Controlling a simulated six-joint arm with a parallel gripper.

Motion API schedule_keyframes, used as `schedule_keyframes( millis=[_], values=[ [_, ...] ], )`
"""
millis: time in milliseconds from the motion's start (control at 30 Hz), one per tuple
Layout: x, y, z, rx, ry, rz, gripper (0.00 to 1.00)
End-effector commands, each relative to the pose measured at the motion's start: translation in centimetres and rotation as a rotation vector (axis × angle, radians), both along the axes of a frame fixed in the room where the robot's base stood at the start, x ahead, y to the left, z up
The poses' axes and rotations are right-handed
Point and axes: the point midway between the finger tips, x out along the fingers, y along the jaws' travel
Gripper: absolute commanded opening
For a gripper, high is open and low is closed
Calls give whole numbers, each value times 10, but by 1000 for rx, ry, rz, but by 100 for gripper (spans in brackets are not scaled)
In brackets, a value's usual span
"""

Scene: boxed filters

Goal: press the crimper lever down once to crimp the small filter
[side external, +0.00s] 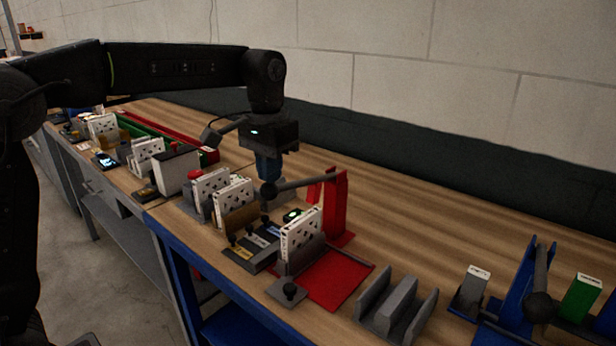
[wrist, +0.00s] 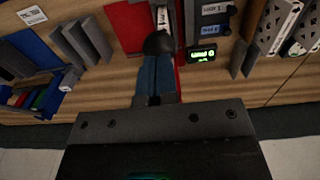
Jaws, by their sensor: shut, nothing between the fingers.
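The red crimper (side external: 335,205) stands on the bench with its dark lever (side external: 302,183) running left from the red post. The lever slopes slightly down to a round dark knob (side external: 268,191). My gripper (side external: 268,180) points down with its blue fingers shut and empty, its tips right at the knob. In the wrist view the fingers (wrist: 157,62) end at the dark knob (wrist: 158,43); I cannot tell whether they touch. A white spotted filter (side external: 301,236) stands upright in a grey holder by the red base; whether it is the small filter is unclear.
A small green-lit display (side external: 293,215) and labelled blocks lie left of the red base. Spotted filters in racks (side external: 210,188) stand further left. A grey slotted stand (side external: 397,308) and a blue crimper (side external: 525,290) stand to the right. The bench behind is mostly clear.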

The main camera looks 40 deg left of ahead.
Motion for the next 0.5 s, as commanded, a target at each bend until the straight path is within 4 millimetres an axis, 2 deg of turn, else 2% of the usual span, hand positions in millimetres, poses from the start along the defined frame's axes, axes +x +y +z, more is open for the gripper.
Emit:
schedule_keyframes(
  millis=[500],
  values=[
    [-1, 0, -21, 1, 2, 0, 0]
  ],
)
